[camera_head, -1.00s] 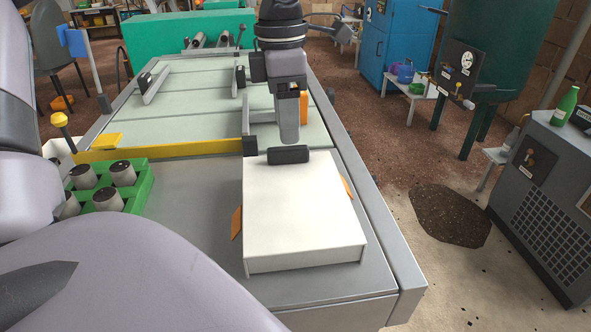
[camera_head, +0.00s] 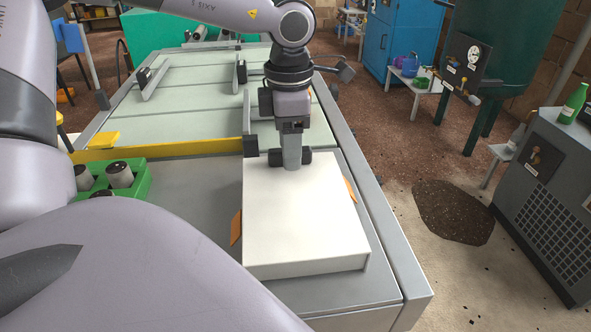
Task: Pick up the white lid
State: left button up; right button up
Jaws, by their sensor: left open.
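The white lid (camera_head: 300,225) is a flat white rectangle on top of a low white box at the near right end of the bench. A dark bar-like handle (camera_head: 305,157) stands near its far edge. My left gripper (camera_head: 291,163) comes down from above at this handle. Its grey near finger overlaps the handle's middle, and its tip is close to the lid's top; the other finger is hidden. The gripper is open. I cannot tell whether it touches the handle. My right gripper is not in view.
Orange tabs (camera_head: 236,228) stick out at the box's sides. A green tray (camera_head: 143,183) with dark-topped grey cylinders is at left, partly behind my arm. A yellow bar (camera_head: 165,150) crosses the bench behind the box. The grey bench surface (camera_head: 205,185) between tray and box is clear.

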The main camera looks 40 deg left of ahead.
pick_arm(q)
grip_shut()
jog(key=shift+r, duration=0.15)
